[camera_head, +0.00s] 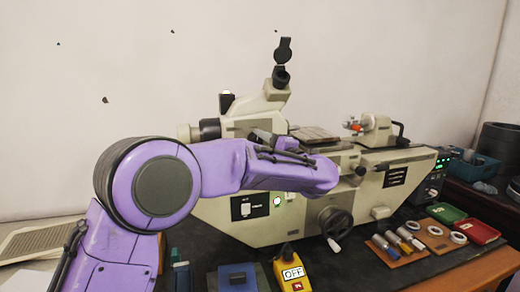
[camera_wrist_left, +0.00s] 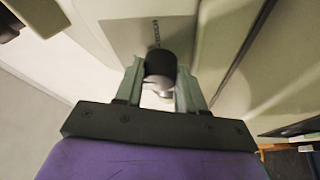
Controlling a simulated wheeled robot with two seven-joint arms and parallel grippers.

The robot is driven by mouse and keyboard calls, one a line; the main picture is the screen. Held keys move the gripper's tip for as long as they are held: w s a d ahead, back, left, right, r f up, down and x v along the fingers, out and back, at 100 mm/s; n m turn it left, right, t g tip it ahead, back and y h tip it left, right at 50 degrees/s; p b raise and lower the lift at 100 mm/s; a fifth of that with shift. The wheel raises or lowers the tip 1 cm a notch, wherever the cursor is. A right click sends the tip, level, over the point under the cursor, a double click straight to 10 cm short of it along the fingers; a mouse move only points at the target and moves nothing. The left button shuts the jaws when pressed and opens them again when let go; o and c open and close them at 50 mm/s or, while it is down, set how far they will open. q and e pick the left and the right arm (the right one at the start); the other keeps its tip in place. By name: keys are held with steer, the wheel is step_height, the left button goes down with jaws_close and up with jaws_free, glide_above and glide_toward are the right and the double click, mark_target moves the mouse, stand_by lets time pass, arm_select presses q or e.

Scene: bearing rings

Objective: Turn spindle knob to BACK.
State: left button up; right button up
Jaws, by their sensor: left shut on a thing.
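The dark, rounded spindle knob (camera_wrist_left: 160,64) sits on the machine's pale housing in the left wrist view, with a small dark marking on the panel just beyond it. My left gripper (camera_wrist_left: 160,82) has one finger on each side of the knob and is shut on it. A pale, shiny part shows below the knob between the fingers. In the head view my purple left arm crosses in front of the beige machine (camera_head: 290,215) and hides the knob and most of the gripper. My right gripper is not in view.
A handwheel (camera_head: 337,226) is on the machine's front. On the dark bench stand a yellow OFF box (camera_head: 292,272), wooden boards with cylinders and rings (camera_head: 398,250), a green tray (camera_head: 446,213) and a red tray (camera_head: 478,231). A blue bin (camera_head: 474,168) is at right.

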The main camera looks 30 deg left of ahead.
arm_select(q)
steer(key=shift+n, duration=0.6)
steer(key=o, duration=1)
steer(key=shift+o, duration=0.2)
steer(key=shift+f, duration=0.1)
